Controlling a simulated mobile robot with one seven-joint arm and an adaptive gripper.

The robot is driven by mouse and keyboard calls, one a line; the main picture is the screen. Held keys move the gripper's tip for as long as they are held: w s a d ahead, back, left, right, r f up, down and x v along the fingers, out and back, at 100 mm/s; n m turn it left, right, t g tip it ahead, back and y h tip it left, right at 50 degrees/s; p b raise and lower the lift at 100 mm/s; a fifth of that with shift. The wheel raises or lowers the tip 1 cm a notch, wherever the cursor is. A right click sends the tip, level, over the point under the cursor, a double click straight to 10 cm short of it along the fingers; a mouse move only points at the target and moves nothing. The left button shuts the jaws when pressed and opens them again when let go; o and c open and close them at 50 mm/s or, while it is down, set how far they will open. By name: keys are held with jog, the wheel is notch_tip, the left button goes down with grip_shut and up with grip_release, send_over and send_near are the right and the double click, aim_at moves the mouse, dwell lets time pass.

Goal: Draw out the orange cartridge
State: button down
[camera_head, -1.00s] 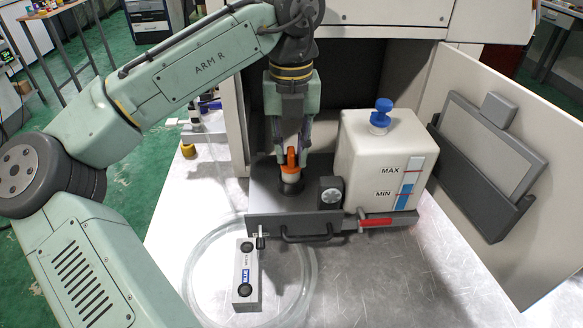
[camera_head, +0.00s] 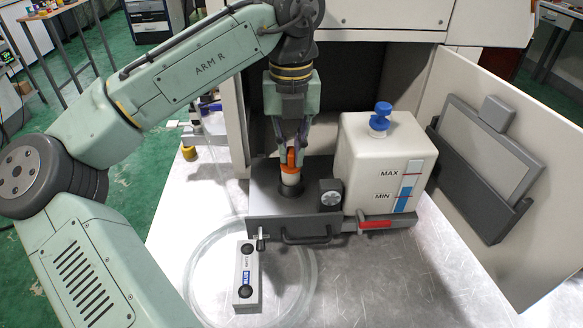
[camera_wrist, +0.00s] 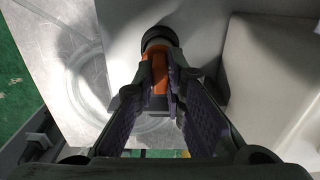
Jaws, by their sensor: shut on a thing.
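The orange cartridge (camera_head: 291,158) has an orange top and a pale cylindrical body (camera_head: 291,177). It stands upright over a dark round socket (camera_head: 290,190) on the dark grey unit (camera_head: 262,202), with part of the pale body showing above the socket. My gripper (camera_head: 291,147) points down from above, its fingers shut on the orange top. In the wrist view my gripper (camera_wrist: 163,78) has its fingers on both sides of the orange part (camera_wrist: 160,74). The cartridge's lower end is hidden.
A white tank (camera_head: 370,165) with a blue cap (camera_head: 381,115) stands close to the right. A dial (camera_head: 330,191) and a red lever (camera_head: 376,224) are nearby. An open door (camera_head: 490,150) is at right. A grey block (camera_head: 246,275) lies in front.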

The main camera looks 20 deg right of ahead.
jog(key=shift+r+p, duration=2.3)
jog(key=shift+p, duration=0.05)
jog(key=shift+r+p, duration=0.4)
jog(key=shift+r, duration=0.8)
